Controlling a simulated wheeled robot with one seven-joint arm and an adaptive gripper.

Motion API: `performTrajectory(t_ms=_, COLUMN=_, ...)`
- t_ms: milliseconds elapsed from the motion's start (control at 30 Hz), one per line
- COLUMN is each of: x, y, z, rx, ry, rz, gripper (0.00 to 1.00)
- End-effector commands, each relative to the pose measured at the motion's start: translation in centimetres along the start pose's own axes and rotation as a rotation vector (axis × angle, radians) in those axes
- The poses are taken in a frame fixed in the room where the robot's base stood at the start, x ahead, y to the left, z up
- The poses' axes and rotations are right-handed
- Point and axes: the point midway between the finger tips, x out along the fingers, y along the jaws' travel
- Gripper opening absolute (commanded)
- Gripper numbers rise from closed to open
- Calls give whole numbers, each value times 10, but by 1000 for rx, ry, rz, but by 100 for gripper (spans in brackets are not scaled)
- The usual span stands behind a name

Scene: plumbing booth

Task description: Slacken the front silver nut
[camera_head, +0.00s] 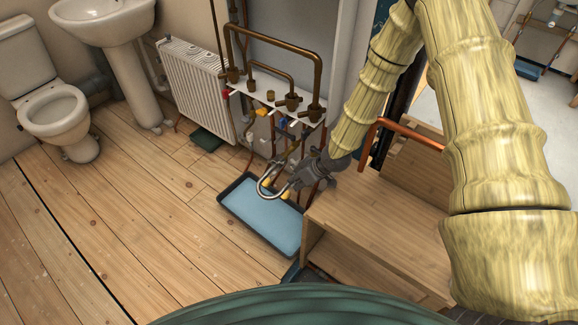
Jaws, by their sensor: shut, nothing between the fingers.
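My gripper (288,184) is in the head view at the pipework, above the right part of the blue-lined tray. Its dark grey body points down and left, and its fingers are small and partly merged with the pipes around them. It looks shut, and I see nothing held in it. A silver U-shaped pipe (263,186) curves just left of the fingers, with yellow pieces near its ends; I cannot tell whether the gripper touches it. The front silver nut cannot be made out at this size; the gripper and pipes may hide it.
A blue-lined tray (262,222) lies on the floor below. A wooden bench (375,225) stands close on the right. Brass pipes and valves (290,101) rise from a white shelf behind, beside a radiator (194,85). The plank floor (150,215) on the left is clear.

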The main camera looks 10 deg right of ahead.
Motion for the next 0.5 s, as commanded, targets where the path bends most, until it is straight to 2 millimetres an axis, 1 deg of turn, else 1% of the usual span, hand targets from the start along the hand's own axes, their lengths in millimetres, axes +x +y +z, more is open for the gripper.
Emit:
performTrajectory(t_ms=33, x=-2, y=24, z=-10, rx=-17, ry=20, rz=28, gripper=0)
performTrajectory(t_ms=67, x=-4, y=36, z=-14, rx=-25, ry=27, rz=42, gripper=0)
performTrajectory(t_ms=100, x=-8, y=53, z=-21, rx=-38, ry=39, rz=61, gripper=0)
performTrajectory(t_ms=200, x=-17, y=82, z=-34, rx=-63, ry=55, rz=96, gripper=0)
performTrajectory(t_ms=300, x=-22, y=97, z=-39, rx=-74, ry=63, rz=114, gripper=0)
performTrajectory(t_ms=367, x=-21, y=100, z=-41, rx=-77, ry=65, rz=118, gripper=0)
performTrajectory(t_ms=500, x=-8, y=101, z=-41, rx=-79, ry=63, rz=117, gripper=0)
